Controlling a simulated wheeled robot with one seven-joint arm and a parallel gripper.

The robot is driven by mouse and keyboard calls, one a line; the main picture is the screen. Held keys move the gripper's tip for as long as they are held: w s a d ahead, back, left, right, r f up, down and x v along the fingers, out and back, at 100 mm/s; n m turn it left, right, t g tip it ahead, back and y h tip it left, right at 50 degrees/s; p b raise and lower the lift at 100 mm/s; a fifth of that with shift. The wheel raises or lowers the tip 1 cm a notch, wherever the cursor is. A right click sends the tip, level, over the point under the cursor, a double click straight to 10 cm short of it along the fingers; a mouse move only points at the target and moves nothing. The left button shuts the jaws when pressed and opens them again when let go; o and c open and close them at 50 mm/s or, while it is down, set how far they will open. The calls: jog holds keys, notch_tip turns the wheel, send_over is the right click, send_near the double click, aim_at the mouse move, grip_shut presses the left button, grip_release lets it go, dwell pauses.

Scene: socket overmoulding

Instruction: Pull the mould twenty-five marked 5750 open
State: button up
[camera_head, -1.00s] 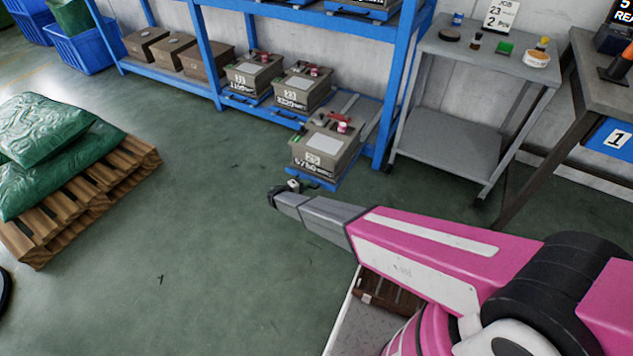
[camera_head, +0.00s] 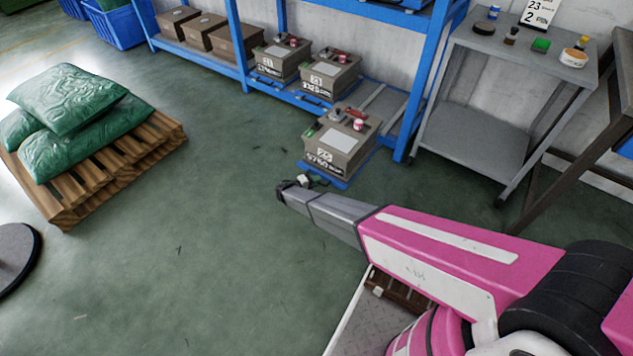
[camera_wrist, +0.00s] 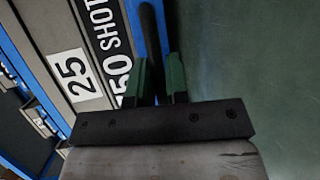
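The grey-brown mould (camera_head: 338,143) marked 5750 sits on a blue tray (camera_head: 343,176) drawn out from the shelf's bottom level. In the wrist view, a white label (camera_wrist: 76,75) with 25 shows on its face, beside part of the shot marking. My gripper (camera_head: 292,190) is at the tray's front, low over the floor. In the wrist view, its green fingers (camera_wrist: 160,78) are on both sides of a dark bar-shaped handle (camera_wrist: 150,28) and look closed on it. The finger contact is partly hidden.
Two similar moulds (camera_head: 330,74) (camera_head: 281,58) and several brown boxes (camera_head: 237,44) stay on the blue shelf (camera_head: 414,110). A grey cart (camera_head: 470,140) stands right of it. A pallet (camera_head: 75,200) with green sacks is at left. Green floor between is clear.

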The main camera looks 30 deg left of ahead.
jog(key=shift+o, duration=1.4)
jog(key=v, duration=1)
jog(key=shift+s+a, duration=0.25)
jog(key=shift+s, duration=0.1)
jog(key=shift+s, duration=0.1)
